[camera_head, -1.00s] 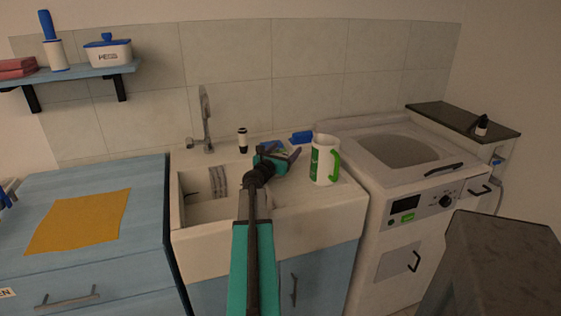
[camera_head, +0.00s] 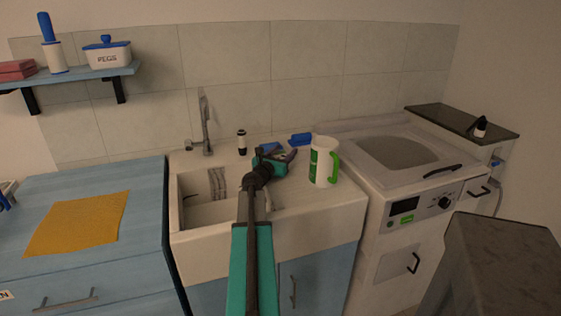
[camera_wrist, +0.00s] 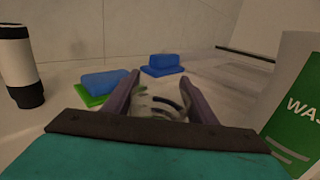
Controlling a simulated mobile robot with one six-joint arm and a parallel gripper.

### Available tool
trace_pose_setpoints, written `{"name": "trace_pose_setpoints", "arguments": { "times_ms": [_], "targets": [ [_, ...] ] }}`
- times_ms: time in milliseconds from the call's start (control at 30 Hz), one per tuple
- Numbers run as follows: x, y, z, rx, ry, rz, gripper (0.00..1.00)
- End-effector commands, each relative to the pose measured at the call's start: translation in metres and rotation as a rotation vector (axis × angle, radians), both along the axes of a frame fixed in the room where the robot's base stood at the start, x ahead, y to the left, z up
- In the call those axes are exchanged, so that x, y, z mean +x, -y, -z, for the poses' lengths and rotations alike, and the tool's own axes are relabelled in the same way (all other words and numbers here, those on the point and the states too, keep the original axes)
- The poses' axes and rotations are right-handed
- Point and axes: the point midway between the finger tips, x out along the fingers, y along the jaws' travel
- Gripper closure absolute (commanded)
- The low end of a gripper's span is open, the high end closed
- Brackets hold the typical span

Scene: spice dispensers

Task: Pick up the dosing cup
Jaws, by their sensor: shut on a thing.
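A pale, whitish cup with dark and greenish marks, which I take for the dosing cup (camera_wrist: 160,97), sits between the two purple fingers of my gripper (camera_wrist: 161,94) in the wrist view. The fingers are shut on it, one at each side. In the head view my gripper (camera_head: 281,158) is over the flat right part of the sink unit, left of a white jug (camera_head: 321,162) with a green handle. The cup cannot be made out there behind the gripper. Whether it touches the surface is unclear.
The jug is close on the right in the wrist view (camera_wrist: 296,105). A black-and-white bottle (camera_wrist: 18,65) stands at left. A blue-and-green sponge (camera_wrist: 100,84) and a blue block (camera_wrist: 163,65) lie behind. The sink basin (camera_head: 200,210) opens to the left, the washing machine (camera_head: 410,205) stands right.

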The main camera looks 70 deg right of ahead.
Motion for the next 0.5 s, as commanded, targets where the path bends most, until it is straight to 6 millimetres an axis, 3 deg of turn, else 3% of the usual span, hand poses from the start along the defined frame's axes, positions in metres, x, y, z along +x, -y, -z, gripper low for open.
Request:
{"name": "trace_pose_setpoints", "arguments": {
  "times_ms": [500],
  "targets": [
    [0.0000,0.0001,-0.0073,-0.001,0.001,0.000,0.74]
  ]
}}
